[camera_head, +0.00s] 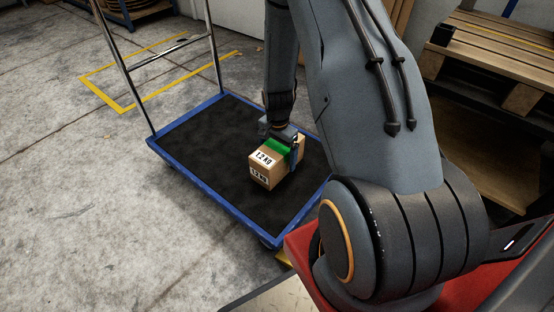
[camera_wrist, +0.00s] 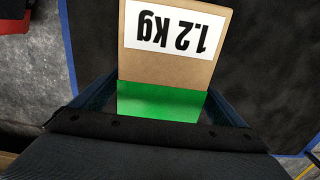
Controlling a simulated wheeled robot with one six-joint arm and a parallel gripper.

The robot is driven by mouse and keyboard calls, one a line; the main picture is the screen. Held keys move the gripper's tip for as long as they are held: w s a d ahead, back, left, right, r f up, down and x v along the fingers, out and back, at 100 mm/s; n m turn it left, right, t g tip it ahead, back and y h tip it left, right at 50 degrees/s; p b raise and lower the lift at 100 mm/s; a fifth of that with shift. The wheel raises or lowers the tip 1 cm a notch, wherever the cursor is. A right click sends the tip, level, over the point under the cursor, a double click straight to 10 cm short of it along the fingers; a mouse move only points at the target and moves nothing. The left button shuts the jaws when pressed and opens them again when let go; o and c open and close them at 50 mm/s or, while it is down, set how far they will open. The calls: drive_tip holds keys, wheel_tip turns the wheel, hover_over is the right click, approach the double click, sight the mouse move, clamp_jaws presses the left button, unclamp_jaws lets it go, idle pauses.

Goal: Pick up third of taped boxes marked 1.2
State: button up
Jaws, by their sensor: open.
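A brown cardboard box (camera_head: 262,172) with green tape and white "1.2 kg" labels sits on the black deck of a blue-edged platform cart (camera_head: 207,211). It is the only box I see on the cart. In the wrist view the box (camera_wrist: 172,68) shows its label upside down, with the green band nearest my gripper. My gripper (camera_head: 291,146) is down at the box's taped part, with its fingers on either side of the box. The jaws are open. The fingertips are partly hidden by the box and the gripper body, so I cannot tell whether they touch it.
The cart's metal handle (camera_head: 168,51) rises at its far left end. Wooden pallets (camera_head: 497,55) stand at the right. A yellow floor marking (camera_head: 122,108) lies behind the cart. The deck around the box is clear, and so is the concrete floor at left.

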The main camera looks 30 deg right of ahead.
drive_tip(key=shift+r, duration=0.1)
drive_tip(key=c, duration=2.2)
drive_tip(key=shift+o, duration=0.2)
